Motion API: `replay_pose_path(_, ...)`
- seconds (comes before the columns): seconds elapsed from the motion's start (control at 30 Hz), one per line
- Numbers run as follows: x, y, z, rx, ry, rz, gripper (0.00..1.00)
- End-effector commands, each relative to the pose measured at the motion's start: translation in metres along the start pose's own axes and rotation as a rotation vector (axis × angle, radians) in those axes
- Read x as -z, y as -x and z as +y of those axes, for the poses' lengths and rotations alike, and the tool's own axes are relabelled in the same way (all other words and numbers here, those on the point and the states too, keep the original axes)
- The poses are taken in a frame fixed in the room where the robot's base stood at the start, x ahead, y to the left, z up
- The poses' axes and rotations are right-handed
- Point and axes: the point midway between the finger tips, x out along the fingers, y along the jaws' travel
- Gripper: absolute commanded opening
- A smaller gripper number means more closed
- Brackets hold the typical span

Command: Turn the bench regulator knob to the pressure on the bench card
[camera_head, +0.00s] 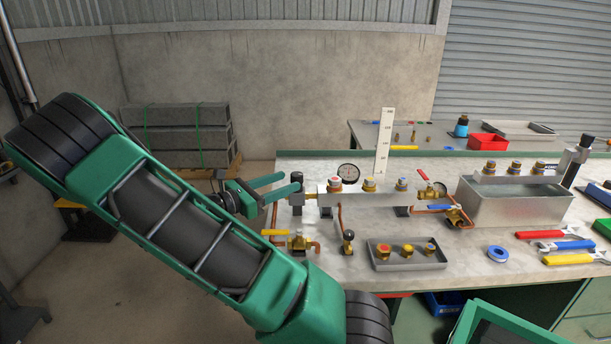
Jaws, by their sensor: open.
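My gripper (291,182) is open, its two green fingers pointing right at the left end of the bench. The fingertips are close to a dark upright cylinder with a black top (297,178), which looks like the regulator knob. I cannot tell whether the fingers stand around it or touch it; the lower finger partly covers it.
A silver manifold (350,199) with several capped fittings and copper pipes runs along the bench (330,262). A grey tray (408,262) of fittings lies in front. A metal tank (515,208) and coloured wrenches (569,245) are at right. My arm crosses the left foreground.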

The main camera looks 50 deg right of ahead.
Motion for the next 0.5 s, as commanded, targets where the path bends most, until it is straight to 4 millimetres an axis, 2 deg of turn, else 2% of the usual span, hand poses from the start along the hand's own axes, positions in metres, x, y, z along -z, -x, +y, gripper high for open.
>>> replay_pose_path(0.3,0.0,-0.056,-0.001,0.003,-0.003,0.001,0.49)
replay_pose_path(0.5,0.0,-0.08,-0.001,0.001,-0.003,0.001,0.49)
